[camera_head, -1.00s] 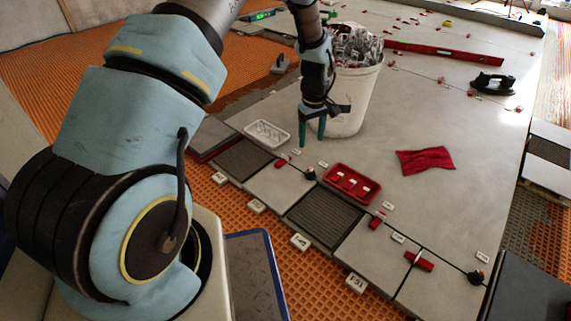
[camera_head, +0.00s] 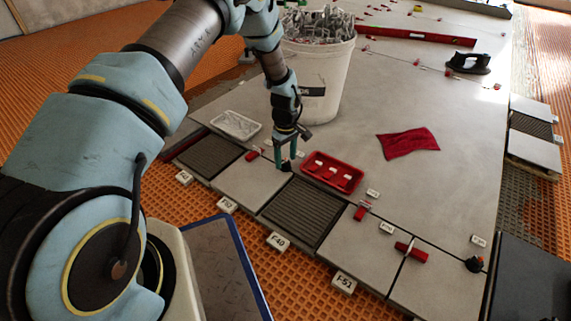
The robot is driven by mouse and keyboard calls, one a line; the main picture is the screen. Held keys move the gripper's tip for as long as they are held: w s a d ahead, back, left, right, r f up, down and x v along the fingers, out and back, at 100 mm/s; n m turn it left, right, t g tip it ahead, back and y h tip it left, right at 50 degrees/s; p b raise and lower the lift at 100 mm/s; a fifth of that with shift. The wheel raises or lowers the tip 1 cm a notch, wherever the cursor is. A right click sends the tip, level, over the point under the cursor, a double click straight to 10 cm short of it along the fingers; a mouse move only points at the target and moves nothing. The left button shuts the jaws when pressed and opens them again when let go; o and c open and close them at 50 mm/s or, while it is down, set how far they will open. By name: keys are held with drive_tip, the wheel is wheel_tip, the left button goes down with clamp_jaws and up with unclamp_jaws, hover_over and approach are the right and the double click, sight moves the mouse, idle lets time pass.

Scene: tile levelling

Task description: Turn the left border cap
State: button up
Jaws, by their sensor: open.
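The left border cap (camera_head: 287,167) is a small black knob on the joint between the pale tiles, left of the red tray. My gripper (camera_head: 286,160) points down over it with its two green fingers open. The fingertips are at the cap, one seemingly on either side of it. They partly hide the cap, and I cannot tell whether they touch it. A second black cap (camera_head: 474,264) stands at the far right, near the tile edge.
A white tray (camera_head: 236,124) lies to the left, and a white bucket (camera_head: 318,85) of clips stands behind. Red wedges (camera_head: 411,252) sit along the front joints. A red cloth (camera_head: 408,143) lies right.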

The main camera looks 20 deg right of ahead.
drive_tip(key=shift+f, duration=0.45)
clamp_jaws()
idle(0.3)
